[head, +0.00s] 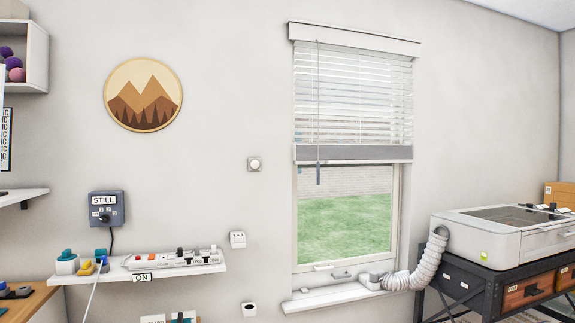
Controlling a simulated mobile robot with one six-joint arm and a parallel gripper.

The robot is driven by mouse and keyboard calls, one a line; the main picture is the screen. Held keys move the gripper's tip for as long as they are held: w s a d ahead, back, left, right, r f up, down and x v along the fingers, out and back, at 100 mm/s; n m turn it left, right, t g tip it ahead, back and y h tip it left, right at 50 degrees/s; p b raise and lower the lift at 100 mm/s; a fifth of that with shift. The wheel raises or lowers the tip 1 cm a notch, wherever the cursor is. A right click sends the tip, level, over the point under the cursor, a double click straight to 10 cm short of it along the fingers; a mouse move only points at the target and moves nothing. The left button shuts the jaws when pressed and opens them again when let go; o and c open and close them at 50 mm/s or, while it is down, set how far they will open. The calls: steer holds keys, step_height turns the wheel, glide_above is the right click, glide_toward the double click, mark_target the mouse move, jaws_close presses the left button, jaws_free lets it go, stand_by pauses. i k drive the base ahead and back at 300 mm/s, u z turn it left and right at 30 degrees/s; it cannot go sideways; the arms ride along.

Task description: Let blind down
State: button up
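A white slatted blind (352,97) hangs over a window in the head view, right of centre. Its grey bottom rail (353,153) sits about halfway down the window, and the lower glass (344,212) is uncovered, showing grass and a brick wall outside. A thin cord or wand (318,110) hangs at the blind's left side, its grey end (318,174) a little below the bottom rail. My gripper is not in view.
A white hose (420,268) runs from a boxy machine (505,235) on a dark stand to the sill (333,297). A shelf (140,273) with a power strip juts out at left. The wall left of the window is mostly clear.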

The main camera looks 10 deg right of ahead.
mark_target(304, 155)
steer(key=z, duration=1.25)
steer(key=i, duration=2.8)
steer(key=u, duration=0.8)
steer(key=i, duration=1)
steer(key=u, duration=0.05)
